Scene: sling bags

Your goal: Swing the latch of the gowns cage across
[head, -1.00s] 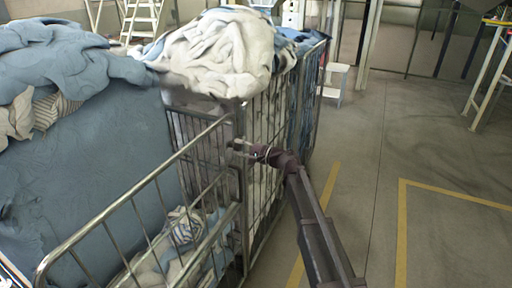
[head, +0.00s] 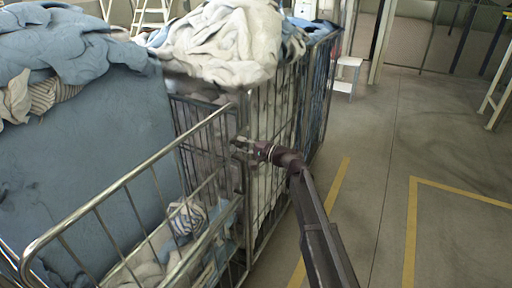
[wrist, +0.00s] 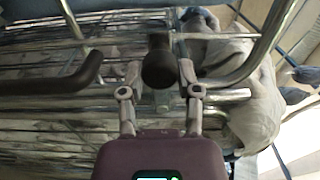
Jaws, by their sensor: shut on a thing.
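The latch shows in the wrist view as a dark rounded knob (wrist: 158,62) between my two fingers. My gripper (head: 240,146) is at the front corner post of the wire cage (head: 248,205) in the head view, and its fingers (wrist: 158,75) are shut on the knob in the wrist view. In the head view the latch is too small to make out. The cage holds pale and striped cloth low down (head: 187,218). I cannot read any label naming the gowns cage.
A metal gate rail (head: 120,185) stands at the front left. Blue cloth (head: 75,130) fills the left. White cloth (head: 225,45) is heaped on the cages behind. Open floor with yellow lines (head: 412,230) lies right. A small white step stool (head: 347,75) stands beyond.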

